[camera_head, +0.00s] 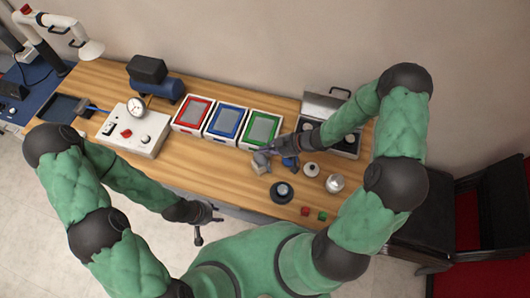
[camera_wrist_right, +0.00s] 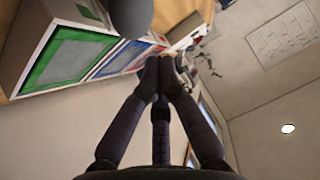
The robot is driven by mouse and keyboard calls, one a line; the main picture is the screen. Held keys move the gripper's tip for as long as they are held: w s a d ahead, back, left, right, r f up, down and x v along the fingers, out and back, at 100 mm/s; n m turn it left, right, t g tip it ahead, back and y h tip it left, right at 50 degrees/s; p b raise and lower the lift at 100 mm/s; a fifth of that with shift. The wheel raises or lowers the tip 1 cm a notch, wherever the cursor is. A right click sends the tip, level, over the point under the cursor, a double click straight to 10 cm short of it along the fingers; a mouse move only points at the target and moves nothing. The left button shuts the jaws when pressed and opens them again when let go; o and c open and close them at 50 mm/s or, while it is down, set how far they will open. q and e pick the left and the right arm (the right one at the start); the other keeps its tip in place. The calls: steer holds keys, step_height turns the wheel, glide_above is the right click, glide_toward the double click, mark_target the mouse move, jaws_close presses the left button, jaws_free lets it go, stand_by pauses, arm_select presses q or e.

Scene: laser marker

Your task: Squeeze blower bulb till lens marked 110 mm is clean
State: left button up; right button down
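My right gripper (camera_head: 268,151) is above the table, just in front of the green-framed tray. In the right wrist view its fingers (camera_wrist_right: 165,66) come together at the tips, with nothing visible between them. A grey rounded object (camera_head: 260,164) lies by these fingertips; a grey rounded shape (camera_wrist_right: 130,14) is also close in the wrist view. A small blue object (camera_head: 290,162) sits just right of the gripper. I cannot tell which is the blower bulb. A dark ringed, lens-like piece (camera_head: 282,192) lies nearer the front edge; no 110 mm marking is readable. My left gripper (camera_head: 207,220) hangs before the table, its opening unclear.
Red (camera_head: 193,113), blue (camera_head: 227,121) and green (camera_head: 263,128) framed trays stand in a row. An open case (camera_head: 345,146) is behind my right arm. A white round piece (camera_head: 311,170), a silver one (camera_head: 335,183) and small red and green blocks (camera_head: 322,216) are at right. A gauge box (camera_head: 133,130) stands left.

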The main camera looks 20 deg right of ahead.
steer(key=shift+a+f, duration=0.2)
steer(key=shift+f, duration=0.85)
